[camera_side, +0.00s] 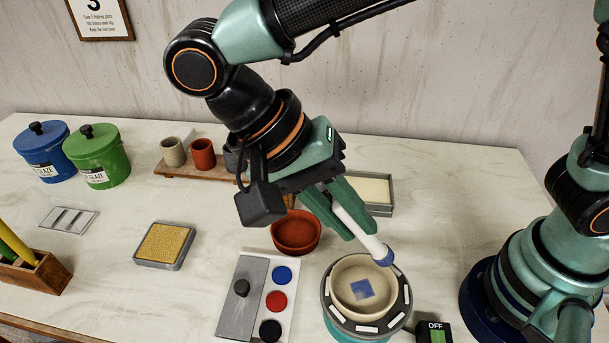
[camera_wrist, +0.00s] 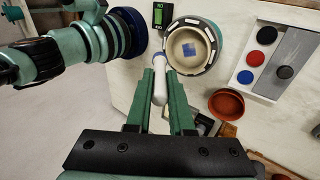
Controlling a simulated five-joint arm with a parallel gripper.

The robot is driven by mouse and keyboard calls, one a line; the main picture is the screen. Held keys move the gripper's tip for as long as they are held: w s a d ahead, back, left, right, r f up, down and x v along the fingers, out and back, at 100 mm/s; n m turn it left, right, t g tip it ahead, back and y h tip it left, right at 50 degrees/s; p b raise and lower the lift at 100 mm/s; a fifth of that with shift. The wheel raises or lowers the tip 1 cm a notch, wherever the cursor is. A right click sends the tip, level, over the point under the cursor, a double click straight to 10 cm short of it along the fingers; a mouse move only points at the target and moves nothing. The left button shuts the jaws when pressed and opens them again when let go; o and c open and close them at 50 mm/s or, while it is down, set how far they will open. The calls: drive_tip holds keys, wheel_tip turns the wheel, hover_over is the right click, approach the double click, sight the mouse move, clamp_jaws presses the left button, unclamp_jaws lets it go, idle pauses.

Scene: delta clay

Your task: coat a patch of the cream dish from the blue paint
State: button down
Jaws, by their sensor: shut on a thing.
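My gripper (camera_side: 363,233) is shut on a white rod-shaped applicator (camera_side: 352,222) with a blue tip (camera_side: 387,257). The applicator slants down to the right. Its tip is at the right rear rim of the cream dish (camera_side: 344,272); I cannot tell if it touches. The dish sits on a grey-topped round wheel (camera_side: 393,318) with white blocks around it. A blue patch (camera_side: 361,289) shows on the dish floor. The blue paint (camera_side: 283,275) is the rear pan on a white palette. In the wrist view the applicator (camera_wrist: 159,86) lies between the fingers, left of the dish (camera_wrist: 177,57).
Red (camera_side: 276,301) and black pans share the palette with a lidded grey panel (camera_side: 239,312). A terracotta bowl (camera_side: 296,232) stands behind. A yellow sponge tray (camera_side: 164,244) and lidded jars (camera_side: 97,157) are left.

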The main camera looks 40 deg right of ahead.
drive_tip(key=shift+w+a+f, duration=0.1)
drive_tip(key=shift+a+f, duration=0.1)
drive_tip(key=shift+f, duration=1.1)
drive_tip(key=shift+w+a+f, duration=0.1)
drive_tip(key=shift+a+f, duration=0.15)
drive_tip(key=shift+f, duration=1.1)
drive_tip(key=shift+w+a+f, duration=0.1)
drive_tip(key=shift+a+f, duration=0.1)
drive_tip(key=shift+f, duration=1.1)
drive_tip(key=shift+s+d, duration=0.3)
drive_tip(key=shift+d, duration=0.4)
drive_tip(key=shift+r, duration=4.1)
